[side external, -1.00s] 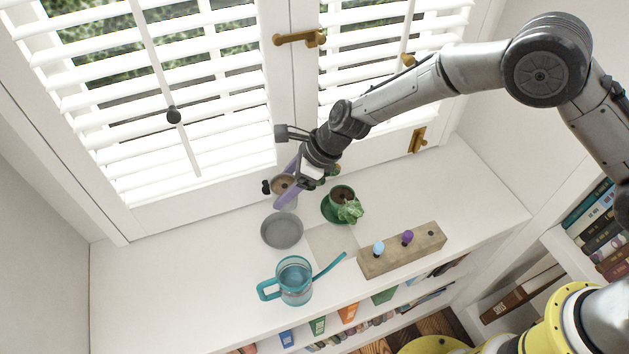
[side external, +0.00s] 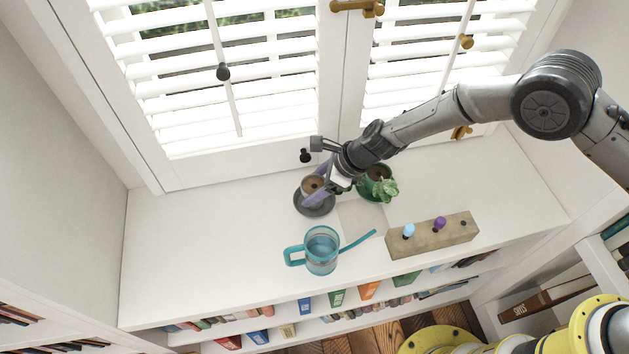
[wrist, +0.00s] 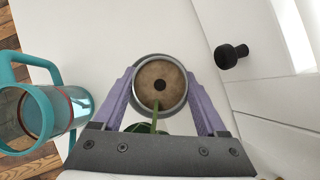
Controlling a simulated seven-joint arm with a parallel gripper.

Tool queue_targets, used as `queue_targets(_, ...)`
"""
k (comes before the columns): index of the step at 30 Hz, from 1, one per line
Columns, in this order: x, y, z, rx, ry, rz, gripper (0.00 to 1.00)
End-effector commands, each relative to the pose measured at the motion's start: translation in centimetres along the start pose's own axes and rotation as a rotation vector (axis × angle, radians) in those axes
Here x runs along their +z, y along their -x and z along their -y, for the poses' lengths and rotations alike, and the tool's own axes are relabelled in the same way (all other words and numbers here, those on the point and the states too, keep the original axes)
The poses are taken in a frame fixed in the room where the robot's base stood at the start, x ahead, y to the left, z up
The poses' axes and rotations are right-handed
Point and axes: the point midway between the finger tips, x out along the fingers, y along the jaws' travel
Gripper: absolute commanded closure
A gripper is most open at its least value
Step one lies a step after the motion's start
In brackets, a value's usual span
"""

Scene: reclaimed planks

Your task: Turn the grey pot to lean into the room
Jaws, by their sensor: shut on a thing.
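The grey pot, seen from above in the wrist view (wrist: 161,84), is round, with brown soil and a dark spot in the middle. A green leaf (wrist: 148,127) shows on its side towards my palm. My gripper (wrist: 160,78) has its purple fingers on both sides of the pot, shut on it. In the side external view the pot (side external: 312,184) is at or just above the dark grey saucer (side external: 318,210); I cannot tell whether it touches. My fingers hide part of it, and its plant is hidden there.
A green pot with a leafy plant (side external: 384,189) stands close to the right of my gripper. A teal glass pitcher (side external: 321,252) and a wooden block with coloured pegs (side external: 445,235) are nearer the sill's front edge. Window shutters (side external: 220,90) rise behind. The sill's left is clear.

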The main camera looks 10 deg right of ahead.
Motion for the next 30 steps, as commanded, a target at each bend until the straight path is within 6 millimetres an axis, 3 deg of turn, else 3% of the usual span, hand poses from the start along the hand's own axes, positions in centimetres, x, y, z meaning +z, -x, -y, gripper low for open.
queue_targets(10, 0.0, -0.1, 0.1, -0.001, 0.000, 0.002, 1.00)
queue_targets(11, 0.0, -0.1, 0.1, -0.001, 0.000, 0.002, 0.22)
queue_targets(15, 0.0, -0.1, 0.0, -0.001, 0.000, 0.002, 0.00)
queue_targets(23, -0.2, 0.0, 0.0, 0.001, -0.001, -0.002, 0.00)
queue_targets(30, 0.0, 2.8, 0.0, -0.001, -0.001, 0.002, 0.00)
